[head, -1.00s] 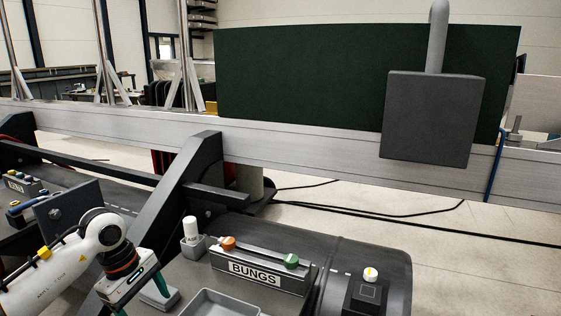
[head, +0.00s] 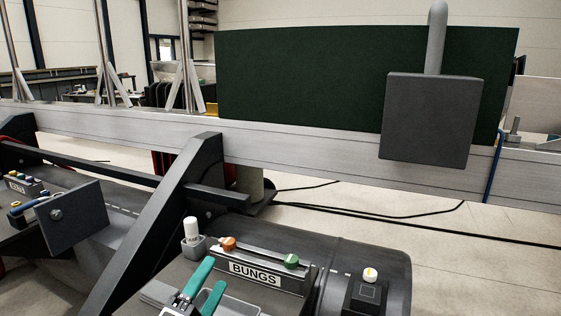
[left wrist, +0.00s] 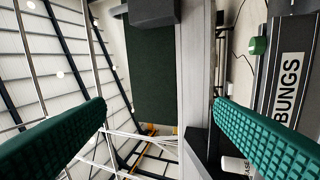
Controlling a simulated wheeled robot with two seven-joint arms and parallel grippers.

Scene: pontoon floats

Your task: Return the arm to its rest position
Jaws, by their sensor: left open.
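My left gripper (head: 204,291) shows at the bottom of the head view, its two green fingers apart with nothing between them. It is over the near part of the black float, in front of the BUNGS rack (head: 255,272). In the left wrist view both green padded fingers (left wrist: 160,140) are spread wide and empty, and the BUNGS rack (left wrist: 290,75) shows at the right. Most of my left arm is out of the head view. My right gripper is not in view.
The rack holds an orange bung (head: 228,243) and a green bung (head: 291,261). A white cylinder (head: 191,229) stands in a grey holder. A black box (head: 366,294) with a yellow-topped white knob is at right. A dark slanted brace (head: 160,215) and a metal beam (head: 300,152) lie beyond.

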